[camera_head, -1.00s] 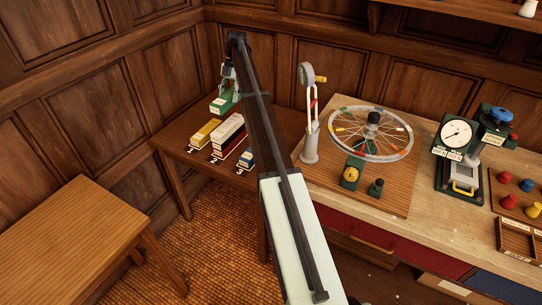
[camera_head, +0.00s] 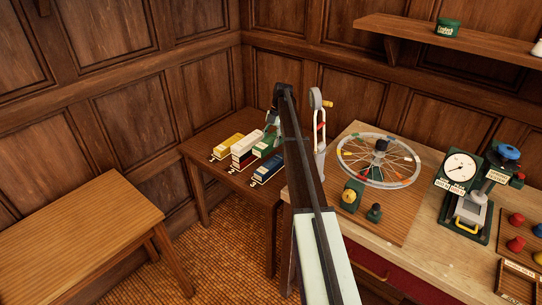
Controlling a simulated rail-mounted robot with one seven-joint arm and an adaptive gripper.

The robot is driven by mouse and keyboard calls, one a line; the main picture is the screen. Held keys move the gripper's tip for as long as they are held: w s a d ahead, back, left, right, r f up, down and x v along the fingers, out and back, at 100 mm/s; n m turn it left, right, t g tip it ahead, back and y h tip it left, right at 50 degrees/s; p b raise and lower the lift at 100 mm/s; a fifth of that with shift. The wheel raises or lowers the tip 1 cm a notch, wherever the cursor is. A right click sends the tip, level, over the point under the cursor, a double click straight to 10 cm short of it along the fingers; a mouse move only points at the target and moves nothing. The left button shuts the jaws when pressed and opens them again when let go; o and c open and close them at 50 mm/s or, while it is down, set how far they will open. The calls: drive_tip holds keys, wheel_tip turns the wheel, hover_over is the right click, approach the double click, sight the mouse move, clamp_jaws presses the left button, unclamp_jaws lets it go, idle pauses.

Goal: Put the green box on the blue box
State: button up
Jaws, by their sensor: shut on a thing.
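My gripper (camera_head: 270,133) is shut on the green box (camera_head: 264,148) over the small dark side table; my own arm partly hides the grip. The blue box (camera_head: 267,170), with a pale top, lies on that table at the right end of a row of boxes. The green box shows just behind and above the blue box in the picture. I cannot tell whether the two touch.
A white and red box (camera_head: 244,152) and a yellow box (camera_head: 226,146) lie left of the blue box. The workbench on the right carries a spoked wheel (camera_head: 376,160), a grey stand (camera_head: 318,130) and a dial gauge (camera_head: 460,168). A bare wooden table (camera_head: 80,225) stands at left.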

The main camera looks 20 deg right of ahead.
wheel_tip(320, 180, down, 10)
drive_tip(key=shift+p, duration=1.2)
drive_tip(key=shift+f, duration=0.15)
drive_tip(key=o, duration=1.4)
drive_tip(key=shift+c, duration=0.2)
drive_tip(key=b+v, duration=0.4)
drive_tip(key=v, duration=0.8)
drive_tip(key=shift+r, duration=0.2)
